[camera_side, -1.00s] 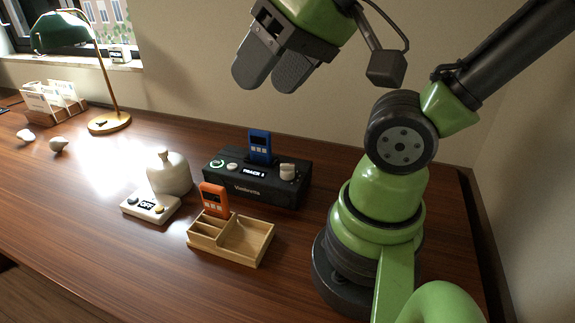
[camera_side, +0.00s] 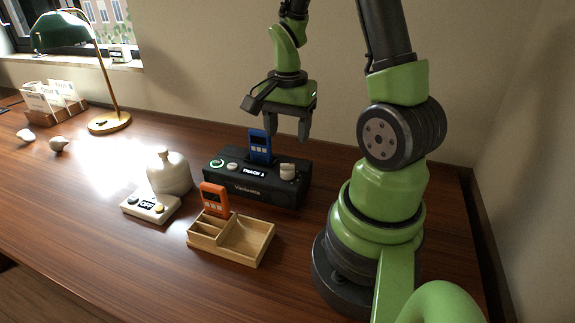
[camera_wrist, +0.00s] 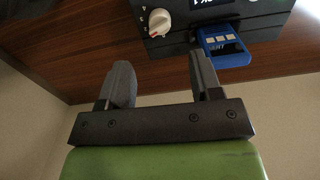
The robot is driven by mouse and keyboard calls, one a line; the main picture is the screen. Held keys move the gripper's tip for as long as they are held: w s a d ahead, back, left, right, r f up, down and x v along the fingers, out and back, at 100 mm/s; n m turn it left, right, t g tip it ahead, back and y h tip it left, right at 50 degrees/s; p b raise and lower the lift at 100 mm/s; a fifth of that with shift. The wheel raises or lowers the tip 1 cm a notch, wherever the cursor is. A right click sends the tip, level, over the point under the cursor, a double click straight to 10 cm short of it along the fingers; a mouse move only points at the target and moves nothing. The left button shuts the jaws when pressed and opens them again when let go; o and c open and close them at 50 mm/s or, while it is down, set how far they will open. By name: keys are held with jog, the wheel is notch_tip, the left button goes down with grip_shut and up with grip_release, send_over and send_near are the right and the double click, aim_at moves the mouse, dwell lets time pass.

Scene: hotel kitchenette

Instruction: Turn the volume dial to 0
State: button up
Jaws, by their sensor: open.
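The black radio-like device (camera_side: 240,192) stands on the wooden table. A cream dial (camera_side: 288,171) sits at the right end of its top. My gripper (camera_side: 288,128) is open and empty, fingers pointing down, above the device's right part and apart from the dial. In the wrist view my two fingers (camera_wrist: 163,78) are spread, with the dial beyond the gap between them.
A blue player (camera_side: 260,147) stands upright in the device, just left of the dial and close to my fingers. A wooden tray (camera_side: 250,262) with an orange player (camera_side: 214,198), a white box (camera_side: 150,208) reading OFF and a white jar (camera_side: 170,175) stand in front and left.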

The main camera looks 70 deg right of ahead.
aim_at(288, 164)
notch_tip(288, 164, down, 9)
jog(key=shift+a, duration=0.1)
dwell(0.3)
jog(key=shift+c, duration=0.4)
jog(key=c, duration=0.8)
jog(key=shift+c, duration=0.2)
jog(key=shift+n, duration=0.4)
jog(key=n, duration=1.3)
jog(key=shift+n, duration=0.3)
jog(key=o, duration=0.9)
